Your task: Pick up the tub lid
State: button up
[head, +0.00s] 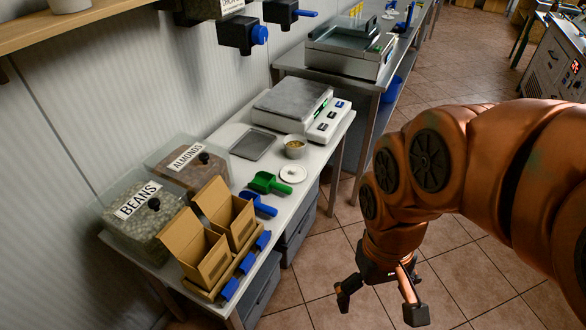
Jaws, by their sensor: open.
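The tub lid (293,173) looks like a small white round disc with a raised middle. It lies flat on the white counter (228,147) near its front edge. A small tub (295,147) with yellowish contents stands open just behind it. My gripper (382,303) is open and empty, pointing down over the tiled floor. It is in front of the counter, to the right of and lower in the picture than the lid, and well apart from it.
A green scoop (269,183) lies left of the lid. A scale (298,108) and a grey tray (253,144) are behind. Cardboard boxes (197,250), a beans bin (142,215) and an almonds bin (188,163) crowd the left end. The floor (455,280) is clear.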

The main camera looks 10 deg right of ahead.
aim_at(291, 174)
jog(key=k, duration=0.6)
jog(key=i, duration=0.6)
jog(key=u, duration=0.75)
jog(key=i, duration=0.4)
jog(key=u, duration=0.4)
